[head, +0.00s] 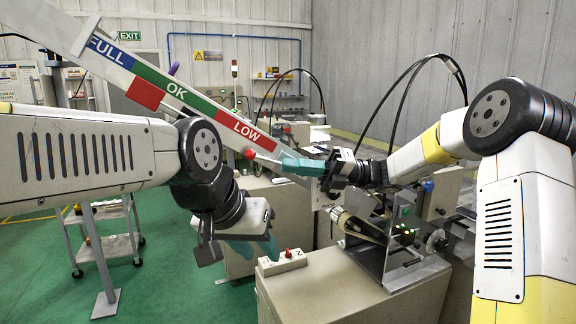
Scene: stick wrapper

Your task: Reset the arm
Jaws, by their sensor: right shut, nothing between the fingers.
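My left gripper (240,248) hangs low in the middle of the head view, with its teal fingertips partly hidden behind its own dark and white parts. I cannot tell whether it is open or shut. It is left of and above a white box with a red knob (283,262). My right gripper (300,167) is higher, its teal fingers pointing left, shut and empty. Its fingertips overlap the lower end of the slanted level gauge (190,98) in the picture; I cannot tell whether they touch it.
A grey cabinet (345,295) carries a wrapping machine (385,245) with a film roll, close below my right arm. A wheeled metal rack (115,245) stands at left. Black cables arch behind my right arm.

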